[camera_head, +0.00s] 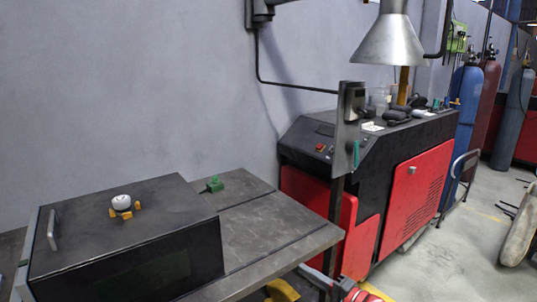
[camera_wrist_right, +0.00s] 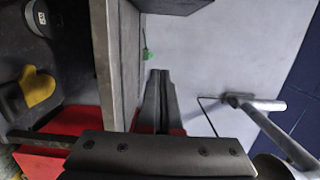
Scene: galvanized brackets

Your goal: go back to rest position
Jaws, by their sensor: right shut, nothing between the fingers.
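My right gripper (camera_wrist_right: 158,75) shows in the right wrist view. Its two dark fingers lie together, shut, with nothing between them. The fingers stand out against the grey wall, beside the edge of a grey table, and touch nothing that I can make out. In the head view, only parts at the bottom edge right of the table may belong to my right arm, and I cannot make out its fingers there. My left gripper is not in view.
A black box (camera_head: 120,232) with a white-and-yellow piece (camera_head: 121,203) on top stands on the grey table (camera_head: 270,222). A small green item (camera_head: 214,184) lies behind it. A red-and-black machine (camera_head: 412,190) stands right. Open floor (camera_head: 455,255) lies at the lower right.

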